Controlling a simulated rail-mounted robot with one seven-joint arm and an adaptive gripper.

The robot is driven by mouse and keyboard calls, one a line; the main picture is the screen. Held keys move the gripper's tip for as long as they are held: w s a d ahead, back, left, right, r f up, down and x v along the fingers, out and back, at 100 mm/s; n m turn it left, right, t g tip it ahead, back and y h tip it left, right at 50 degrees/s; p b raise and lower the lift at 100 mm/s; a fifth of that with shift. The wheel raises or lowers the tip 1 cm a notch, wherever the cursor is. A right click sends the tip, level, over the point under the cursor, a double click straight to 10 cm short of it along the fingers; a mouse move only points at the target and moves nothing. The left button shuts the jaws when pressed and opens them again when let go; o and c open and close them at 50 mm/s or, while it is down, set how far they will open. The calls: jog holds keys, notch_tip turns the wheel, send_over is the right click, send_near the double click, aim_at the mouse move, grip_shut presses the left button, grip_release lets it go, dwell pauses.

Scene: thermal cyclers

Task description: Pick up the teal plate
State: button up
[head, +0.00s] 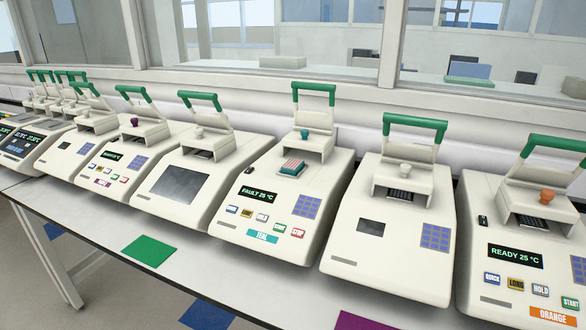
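A small plate (291,169) with a teal side and a pale top with reddish stripes sits on top of the thermal cycler labelled TEAL (268,215), near the middle of the head view. It lies just in front of the raised housing with the teal knob (304,133). The cycler's display reads FAULT 25 °C, and its green-barred lid handle stands up behind. My gripper is not in view.
Several similar cyclers stand in a row on a white bench, including one labelled ORANGE (530,260) reading READY 25 °C at the right. A green mat (149,250) lies at the bench's front edge. Windows stand behind the row. The narrow front strip of bench is mostly clear.

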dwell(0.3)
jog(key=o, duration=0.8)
